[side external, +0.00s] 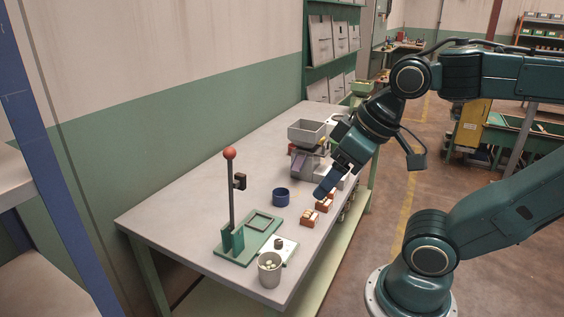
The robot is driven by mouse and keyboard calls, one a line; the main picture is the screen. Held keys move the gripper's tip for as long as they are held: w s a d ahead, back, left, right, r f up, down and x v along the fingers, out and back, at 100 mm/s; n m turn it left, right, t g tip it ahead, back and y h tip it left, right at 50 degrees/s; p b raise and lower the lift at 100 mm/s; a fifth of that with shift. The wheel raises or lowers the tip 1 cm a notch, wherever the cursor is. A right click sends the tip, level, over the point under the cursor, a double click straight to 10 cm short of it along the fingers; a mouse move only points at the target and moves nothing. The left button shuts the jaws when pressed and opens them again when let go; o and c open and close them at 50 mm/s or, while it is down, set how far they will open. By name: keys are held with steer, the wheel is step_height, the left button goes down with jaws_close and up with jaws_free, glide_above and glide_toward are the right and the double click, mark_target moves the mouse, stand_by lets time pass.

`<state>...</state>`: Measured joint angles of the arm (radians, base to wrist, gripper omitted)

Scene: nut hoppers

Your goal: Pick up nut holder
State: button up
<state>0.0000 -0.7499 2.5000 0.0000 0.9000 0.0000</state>
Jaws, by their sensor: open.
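Which thing is the nut holder is not clear from this view. A dark blue round cup (281,197) stands upright on the table. A grey cup (270,270) with pale round pieces inside stands at the near end. Two small orange-brown trays (316,211) with light pieces in them sit near the table's right edge. My gripper (325,187) is open, tilted down to the left, above the table just beyond the trays. It appears apart from the trays and the blue cup. Nothing shows between its fingers.
A grey hopper (307,132) on a machine stands behind my gripper, partly hidden by my arm. A green stand (235,240) with an upright post and red ball (229,153) is at the near left. The grey table (190,206) is clear along its left and middle.

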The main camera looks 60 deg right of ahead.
steer(key=w+d+m+g, duration=0.4)
steer(key=w+d+m, duration=0.6)
steer(key=w+d, duration=0.7)
steer(key=s+d+f+m+g, duration=0.1)
steer(key=d+f+m, duration=0.2)
steer(key=d+f, duration=0.45)
steer(key=s+d+f+m+y, duration=0.15)
steer(key=d+f, duration=0.25)
steer(key=d, duration=0.6)
steer(key=s+d+f+m+g, duration=0.15)
steer(key=d+f+m, duration=0.3)
steer(key=d, duration=0.45)
steer(key=shift+n+t, duration=0.45)
steer(key=shift+n, duration=0.05)
steer(key=shift+a+f, duration=0.25)
steer(key=shift+f, duration=1.25)
steer(key=shift+a+f, duration=0.2)
steer(key=shift+f, duration=1.35)
steer(key=shift+a+f, duration=0.25)
steer(key=shift+f, duration=1.25)
steer(key=shift+f, duration=0.1)
steer(key=shift+a+f, duration=0.15)
steer(key=shift+f, duration=1.1)
steer(key=shift+a+f, duration=0.15)
steer(key=shift+f, duration=1.05)
